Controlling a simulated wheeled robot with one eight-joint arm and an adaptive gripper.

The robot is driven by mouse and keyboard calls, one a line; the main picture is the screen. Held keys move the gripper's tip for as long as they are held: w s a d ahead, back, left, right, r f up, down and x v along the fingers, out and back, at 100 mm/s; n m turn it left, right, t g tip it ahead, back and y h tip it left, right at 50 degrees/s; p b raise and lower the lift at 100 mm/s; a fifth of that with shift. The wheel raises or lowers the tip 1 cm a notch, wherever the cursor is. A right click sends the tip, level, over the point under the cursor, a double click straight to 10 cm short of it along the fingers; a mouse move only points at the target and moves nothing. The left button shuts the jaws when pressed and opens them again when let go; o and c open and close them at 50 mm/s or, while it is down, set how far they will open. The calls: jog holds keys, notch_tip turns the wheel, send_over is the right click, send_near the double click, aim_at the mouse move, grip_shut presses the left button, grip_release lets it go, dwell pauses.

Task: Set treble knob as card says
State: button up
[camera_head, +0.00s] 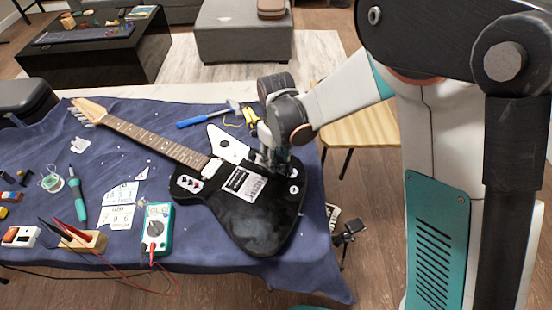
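A black electric guitar (262,230) lies on the blue cloth, its neck (150,138) pointing to the upper left. Two small pale knobs (293,174) (293,189) show near its right edge. I cannot tell which is the treble knob. My gripper (272,165) points down over the body's upper right part, just left of these knobs. Its fingers are dark, small and partly hidden, so I cannot tell whether they are open or touch anything. White cards (122,193) (117,217) with dark marks lie left of the guitar; their writing is too small to read surely.
A teal multimeter (157,226) with red leads, a wooden block holding tools (82,241) and a teal soldering iron (77,200) lie to the left. A blue-handled hammer (205,118) and yellow-handled pliers (251,117) lie behind the guitar. A wooden stool (362,130) stands right of the table.

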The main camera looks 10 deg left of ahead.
notch_tip(320, 180, up, 11)
dwell(0.3)
jog(key=shift+f, duration=0.1)
